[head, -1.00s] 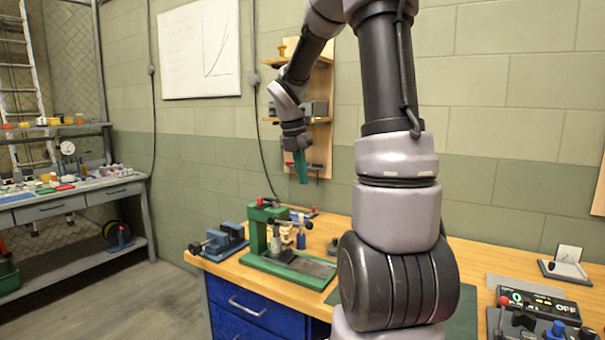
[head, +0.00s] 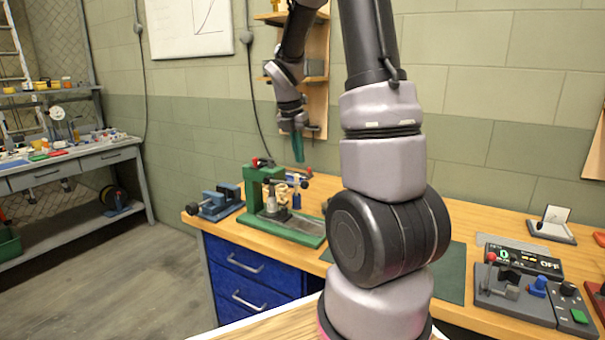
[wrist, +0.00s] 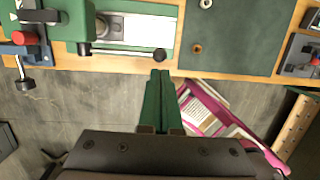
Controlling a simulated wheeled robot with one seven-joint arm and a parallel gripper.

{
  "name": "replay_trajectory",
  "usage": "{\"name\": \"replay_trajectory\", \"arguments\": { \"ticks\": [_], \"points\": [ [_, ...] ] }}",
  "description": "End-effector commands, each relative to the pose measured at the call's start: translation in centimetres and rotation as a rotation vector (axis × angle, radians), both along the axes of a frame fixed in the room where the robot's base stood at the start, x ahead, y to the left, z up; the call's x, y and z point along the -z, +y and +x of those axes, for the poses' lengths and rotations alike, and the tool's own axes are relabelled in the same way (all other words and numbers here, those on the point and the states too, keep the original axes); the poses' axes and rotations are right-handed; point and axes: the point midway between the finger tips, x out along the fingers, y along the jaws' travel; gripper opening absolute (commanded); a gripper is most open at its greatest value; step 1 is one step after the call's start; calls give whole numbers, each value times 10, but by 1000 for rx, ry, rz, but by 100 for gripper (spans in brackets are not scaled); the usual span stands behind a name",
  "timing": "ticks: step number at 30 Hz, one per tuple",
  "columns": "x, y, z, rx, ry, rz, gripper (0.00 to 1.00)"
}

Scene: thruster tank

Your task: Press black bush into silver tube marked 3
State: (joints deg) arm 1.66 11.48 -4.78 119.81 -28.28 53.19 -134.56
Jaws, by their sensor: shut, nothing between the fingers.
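My gripper (head: 298,147) has green fingers, shut and empty. It hangs point-down above the bench, near the green press. In the wrist view its closed fingers (wrist: 160,100) point towards the bench's front edge. The green press (head: 254,194) stands at the bench's left part; its frame (wrist: 78,22) and pale bed show at the upper left of the wrist view. A small silver cylinder (head: 270,205) appears to stand in the press. I can read no number on it. A small brown ring (wrist: 197,48) lies on the green mat. I cannot identify the black bush.
The blue vise (head: 222,201) stands left of the press. The green mat (wrist: 236,40) lies to the right, mostly bare. A control box with a display (head: 520,260) and a lever panel (head: 515,297) stand at the bench's right. My own arm hides the bench's middle.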

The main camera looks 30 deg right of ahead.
Motion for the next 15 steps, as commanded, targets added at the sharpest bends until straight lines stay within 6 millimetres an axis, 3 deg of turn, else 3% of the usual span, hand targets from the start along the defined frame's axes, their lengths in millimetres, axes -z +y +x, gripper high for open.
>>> {"name": "replay_trajectory", "arguments": {
  "ticks": [6, 15],
  "points": [
    [41, -8, 1, -1, 4, 0, 0],
    [62, -12, 3, -1, 0, 0, 0]
  ]
}}
